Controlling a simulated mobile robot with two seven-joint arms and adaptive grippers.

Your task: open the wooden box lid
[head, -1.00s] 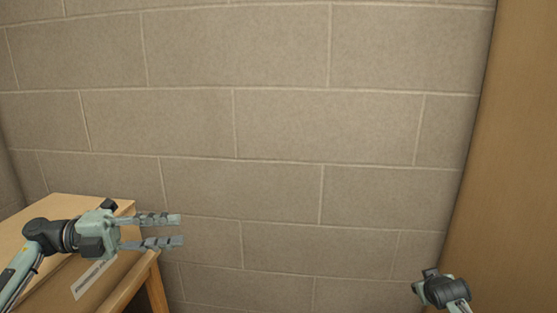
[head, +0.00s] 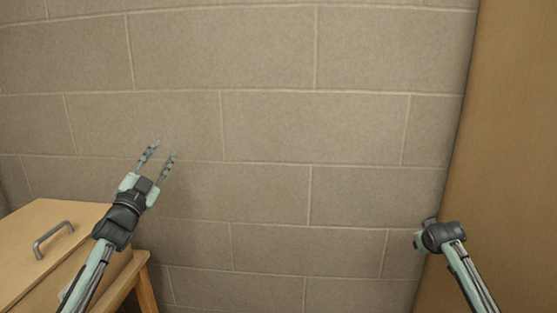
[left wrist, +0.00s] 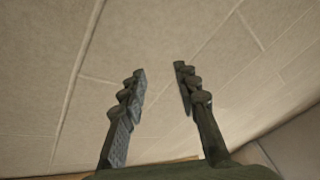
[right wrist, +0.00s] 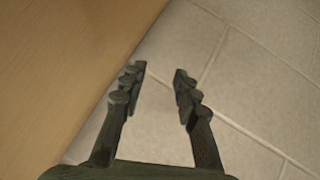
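The wooden box (head: 112,279) stands at the lower left of the head view. Its flat lid (head: 72,214) is down and has a dark grey bar handle (head: 53,238) on top. My left gripper (head: 162,150) is open and empty, pointing up toward the wall to the right of the lid, apart from the handle. The left wrist view shows its two fingers (left wrist: 158,82) spread with only wall between them. My right gripper is largely hidden behind its own wrist in the head view; the right wrist view shows its fingers (right wrist: 160,80) apart and empty.
A block wall (head: 270,130) fills the back. A tall wooden panel (head: 510,180) stands at the right, close to my right arm. A wooden leg (head: 147,290) shows under the box. The space between my two arms is clear.

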